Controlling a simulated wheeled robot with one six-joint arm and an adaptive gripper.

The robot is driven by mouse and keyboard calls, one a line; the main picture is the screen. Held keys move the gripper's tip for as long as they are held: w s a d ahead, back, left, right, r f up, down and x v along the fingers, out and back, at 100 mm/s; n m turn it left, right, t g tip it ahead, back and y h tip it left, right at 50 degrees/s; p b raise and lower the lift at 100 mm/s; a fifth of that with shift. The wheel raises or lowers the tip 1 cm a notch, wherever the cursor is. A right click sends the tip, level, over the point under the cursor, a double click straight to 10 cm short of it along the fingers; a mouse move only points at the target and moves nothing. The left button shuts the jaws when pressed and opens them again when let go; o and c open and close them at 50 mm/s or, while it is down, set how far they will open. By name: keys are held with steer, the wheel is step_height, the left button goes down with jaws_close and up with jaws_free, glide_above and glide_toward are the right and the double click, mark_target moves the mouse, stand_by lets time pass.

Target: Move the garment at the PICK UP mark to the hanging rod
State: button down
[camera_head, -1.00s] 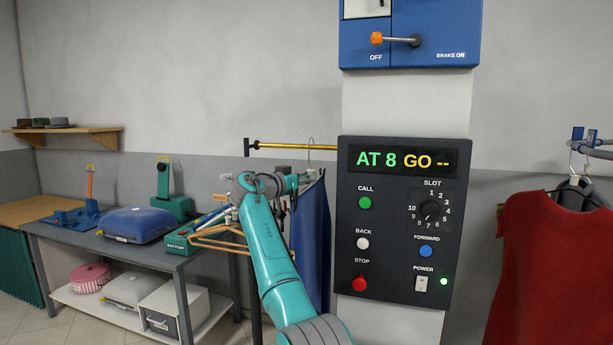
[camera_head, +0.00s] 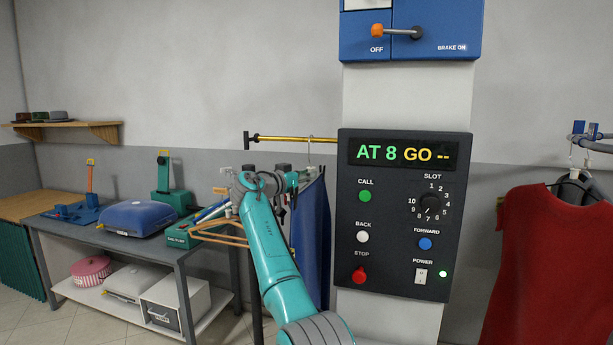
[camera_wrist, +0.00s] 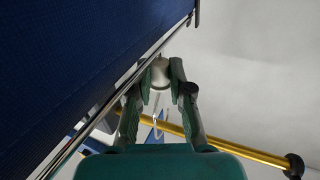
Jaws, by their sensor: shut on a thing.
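A dark blue garment (camera_head: 311,240) hangs from a hanger with a thin wire hook (camera_head: 311,147), left of the control panel. My gripper (camera_wrist: 160,70) is shut on the hanger's pale neck (camera_wrist: 160,76), and the blue garment (camera_wrist: 70,70) fills the left of the wrist view. In the wrist view the rod (camera_wrist: 235,149) passes beyond the fingers. I cannot tell whether the hook is over the rod. The panel hides the rod's right end. No PICK UP mark shows.
A control panel (camera_head: 403,215) on a pale column stands close right of the garment and reads AT 8. Wooden hangers (camera_head: 218,239) hang left of my arm, near a workbench (camera_head: 105,245). A red garment (camera_head: 545,250) hangs at the right.

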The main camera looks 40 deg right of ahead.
stand_by(0.4)
steer(key=c, duration=1)
jaws_free()
steer(key=shift+f, duration=0.1)
steer(key=shift+a, duration=0.1)
steer(key=v, duration=1.1)
steer(key=shift+s+a, duration=0.15)
steer(key=shift+a, duration=0.25)
steer(key=shift+a, duration=0.1)
steer(key=shift+s+a, duration=1.65)
steer(key=shift+a, duration=0.4)
steer(key=shift+s+a, duration=1.65)
steer(key=shift+a, duration=0.45)
steer(key=shift+s+a, duration=1.65)
steer(key=shift+a, duration=0.4)
